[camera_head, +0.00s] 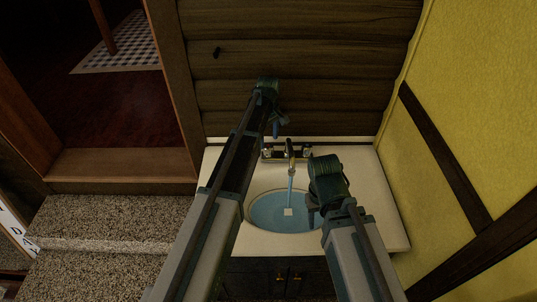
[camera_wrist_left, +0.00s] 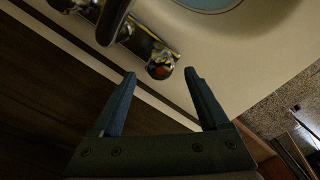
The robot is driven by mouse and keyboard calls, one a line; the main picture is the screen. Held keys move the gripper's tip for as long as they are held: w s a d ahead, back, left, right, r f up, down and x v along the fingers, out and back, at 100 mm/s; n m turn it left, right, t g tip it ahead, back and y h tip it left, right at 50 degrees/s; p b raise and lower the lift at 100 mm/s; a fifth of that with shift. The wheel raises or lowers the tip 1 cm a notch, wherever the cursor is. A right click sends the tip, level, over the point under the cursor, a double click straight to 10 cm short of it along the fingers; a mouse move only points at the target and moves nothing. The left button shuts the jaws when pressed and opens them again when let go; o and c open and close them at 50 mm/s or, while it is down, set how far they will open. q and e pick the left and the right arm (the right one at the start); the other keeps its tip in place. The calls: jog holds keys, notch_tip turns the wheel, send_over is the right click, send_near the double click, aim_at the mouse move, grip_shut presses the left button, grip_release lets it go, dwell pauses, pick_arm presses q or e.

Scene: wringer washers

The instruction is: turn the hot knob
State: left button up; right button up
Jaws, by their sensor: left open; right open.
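The hot knob (camera_wrist_left: 160,67), a clear round knob with a red mark, sits at one end of the chrome faucet base. In the left wrist view it appears between and just beyond the fingertips of my open left gripper, with no visible contact. In the head view my left gripper (camera_head: 276,129) is above and behind the left end of the faucet (camera_head: 291,150), close to the log wall. Water runs from the spout into the basin (camera_head: 268,222). My right gripper (camera_head: 314,211) is open and empty over the right side of the basin.
The pale countertop (camera_head: 386,220) surrounds the basin and has bare room on the right. The log wall (camera_head: 330,85) rises behind it and a yellow wall (camera_head: 450,130) stands to the right. Speckled carpet (camera_head: 110,225) and a doorway lie to the left.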

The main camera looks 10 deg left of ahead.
aim_at(268, 145)
pick_arm(q)
notch_tip(268, 145, down, 5)
jog(key=b, duration=0.4)
pick_arm(e)
notch_tip(268, 145, down, 5)
jog(key=shift+f, duration=0.1)
pick_arm(q)
grip_shut()
